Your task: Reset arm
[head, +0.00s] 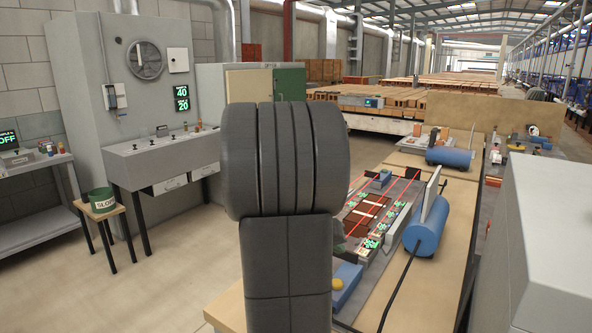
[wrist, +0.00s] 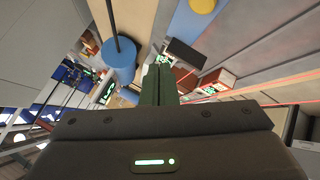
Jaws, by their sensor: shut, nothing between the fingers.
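My gripper (wrist: 158,72) shows in the wrist view as two dark green fingers side by side. They are closed together with nothing between them. In the wrist view, a blue cylinder (wrist: 119,62) and a small dark box (wrist: 185,54) lie beyond the fingertips, apart from them. In the head view, my dark grey arm fills the middle and hides part of the workbench (head: 424,285). The gripper itself cannot be made out there.
Right of my arm, the bench carries a blue cylinder (head: 427,224), red light lines over brown bricks and a blue box with a yellow button (head: 347,283). A grey cabinet (head: 545,235) stands close at right. A control desk (head: 165,157) and stool (head: 103,215) stand left, with clear floor before them.

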